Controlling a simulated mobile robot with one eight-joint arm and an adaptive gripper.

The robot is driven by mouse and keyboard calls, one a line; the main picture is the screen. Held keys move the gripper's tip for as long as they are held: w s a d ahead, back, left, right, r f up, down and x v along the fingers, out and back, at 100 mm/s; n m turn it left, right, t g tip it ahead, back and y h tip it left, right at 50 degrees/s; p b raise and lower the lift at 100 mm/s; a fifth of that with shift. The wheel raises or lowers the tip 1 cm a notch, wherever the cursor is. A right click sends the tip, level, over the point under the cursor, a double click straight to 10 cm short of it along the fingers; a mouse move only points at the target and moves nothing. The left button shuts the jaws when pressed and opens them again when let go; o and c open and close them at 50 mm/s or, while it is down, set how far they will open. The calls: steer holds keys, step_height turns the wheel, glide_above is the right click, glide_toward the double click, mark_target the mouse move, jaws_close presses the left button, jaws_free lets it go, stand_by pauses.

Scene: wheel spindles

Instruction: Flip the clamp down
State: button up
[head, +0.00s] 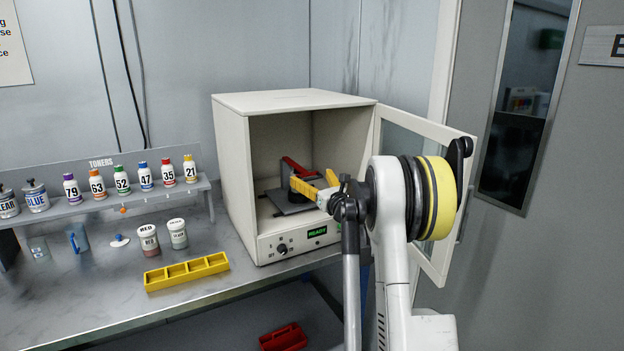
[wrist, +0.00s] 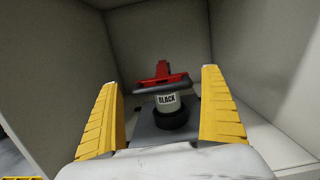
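The red clamp (head: 294,165) is inside the open white cabinet, above a grey base plate (head: 292,208). In the wrist view the red clamp (wrist: 163,73) stands behind and above a white can labelled BLACK (wrist: 167,99). A dark crossbar (wrist: 160,87) lies across the top of the can; I cannot tell whether it presses on it. The can's lower part is black. My gripper (head: 315,183) reaches into the cabinet. In the wrist view its yellow fingers (wrist: 161,82) are spread wide, empty, one on each side of the can and clamp.
The cabinet (head: 230,170) has close side walls, and its glazed door (head: 425,150) is open to the right by my arm. Its front panel reads READY. Toner bottles on a shelf (head: 110,200), two labelled cups and a yellow tray (head: 187,271) stand left on the bench.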

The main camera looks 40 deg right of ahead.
steer(key=shift+s, duration=0.1)
steer(key=v, duration=1.2)
